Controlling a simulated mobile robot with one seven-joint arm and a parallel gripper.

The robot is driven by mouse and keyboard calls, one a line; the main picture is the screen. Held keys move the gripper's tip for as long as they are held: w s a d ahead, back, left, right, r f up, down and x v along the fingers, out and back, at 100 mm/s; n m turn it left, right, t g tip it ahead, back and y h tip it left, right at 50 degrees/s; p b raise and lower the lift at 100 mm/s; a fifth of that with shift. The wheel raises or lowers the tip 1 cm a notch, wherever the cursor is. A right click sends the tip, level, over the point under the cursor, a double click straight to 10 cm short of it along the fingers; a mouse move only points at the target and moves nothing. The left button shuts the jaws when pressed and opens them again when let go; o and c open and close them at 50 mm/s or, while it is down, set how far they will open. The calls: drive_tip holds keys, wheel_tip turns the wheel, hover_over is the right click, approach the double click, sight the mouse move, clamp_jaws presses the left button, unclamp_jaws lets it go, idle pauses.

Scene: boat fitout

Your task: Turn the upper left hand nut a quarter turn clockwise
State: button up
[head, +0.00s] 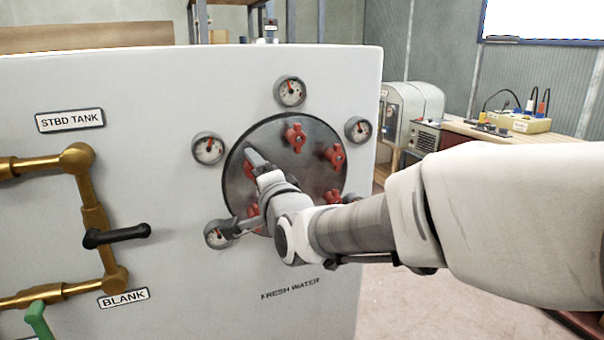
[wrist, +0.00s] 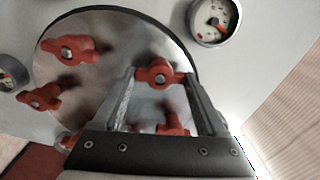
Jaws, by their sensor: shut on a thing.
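The round metal hatch plate (head: 270,140) carries several red wing nuts and is set in the white tank face. In the head view, my gripper (head: 256,163) is at the plate's upper left and mostly hides the nut there. In the wrist view, my gripper (wrist: 161,76) has its two fingers on either side of that upper left hand nut (wrist: 160,73), shut on its wings. The nut is still on its stud. Other red nuts show at the top (head: 295,137) and right (head: 333,155) of the plate, clear of the fingers.
Several gauges ring the plate, including a top one (head: 290,91) and a left one (head: 208,148). Brass pipes (head: 95,215) with a black lever (head: 117,235) stand out at the left. A workbench (head: 480,130) stands behind, at the right.

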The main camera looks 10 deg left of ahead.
drive_tip(key=shift+m, duration=1.2)
drive_tip(key=o, duration=1.3)
